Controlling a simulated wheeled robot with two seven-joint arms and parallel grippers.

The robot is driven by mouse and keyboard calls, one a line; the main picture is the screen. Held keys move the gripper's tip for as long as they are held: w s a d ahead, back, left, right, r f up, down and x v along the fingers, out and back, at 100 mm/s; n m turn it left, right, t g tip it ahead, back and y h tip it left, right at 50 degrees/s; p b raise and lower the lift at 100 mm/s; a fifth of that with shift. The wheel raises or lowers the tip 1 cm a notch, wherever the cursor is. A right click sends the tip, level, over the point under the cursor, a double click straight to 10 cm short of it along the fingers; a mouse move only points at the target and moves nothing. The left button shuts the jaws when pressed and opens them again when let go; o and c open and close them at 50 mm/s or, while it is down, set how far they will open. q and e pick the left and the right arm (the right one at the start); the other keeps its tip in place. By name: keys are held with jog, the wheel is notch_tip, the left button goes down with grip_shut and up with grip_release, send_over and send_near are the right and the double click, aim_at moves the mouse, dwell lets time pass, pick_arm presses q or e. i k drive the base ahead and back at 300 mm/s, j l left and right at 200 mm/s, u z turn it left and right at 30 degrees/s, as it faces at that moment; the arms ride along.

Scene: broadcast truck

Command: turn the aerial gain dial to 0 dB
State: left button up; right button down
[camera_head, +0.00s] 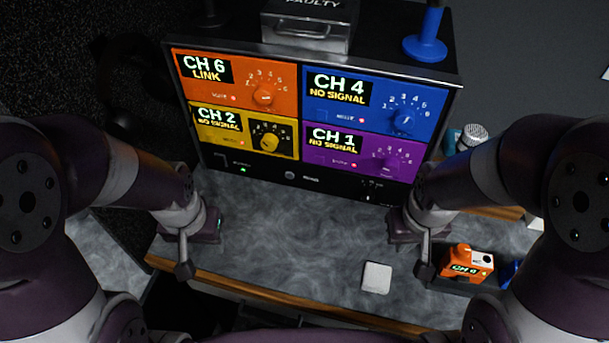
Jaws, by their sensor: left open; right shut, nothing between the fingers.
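A rack receiver shows four coloured channel panels, each with a numbered knob: orange CH 6 (264,96), blue CH 4 (402,120), yellow CH 2 (269,142) and purple CH 1 (380,164). A small control with tiny markings (370,190) sits at the right of the black lower strip; I cannot read it or tell whether it is the aerial gain dial. My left gripper (210,230) is open over the worktop, below the rack's left end. My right gripper (402,230) is shut and empty below the rack's right end. Both are apart from the knobs.
A blue antenna (427,40) and a box marked FAULTY (310,22) stand on the rack. An orange pack (466,262) sits in a dark holder at right. A white square (377,277) lies on the grey worktop (290,240), whose middle is clear. A microphone (473,135) is right of the rack.

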aim_at(368, 195)
jog(key=k+j+z, duration=0.2)
jog(key=j+z, duration=0.15)
jog(key=k+j+z, duration=0.25)
jog(key=z, duration=0.15)
jog(key=k+j+z, duration=0.35)
jog(key=i, duration=0.45)
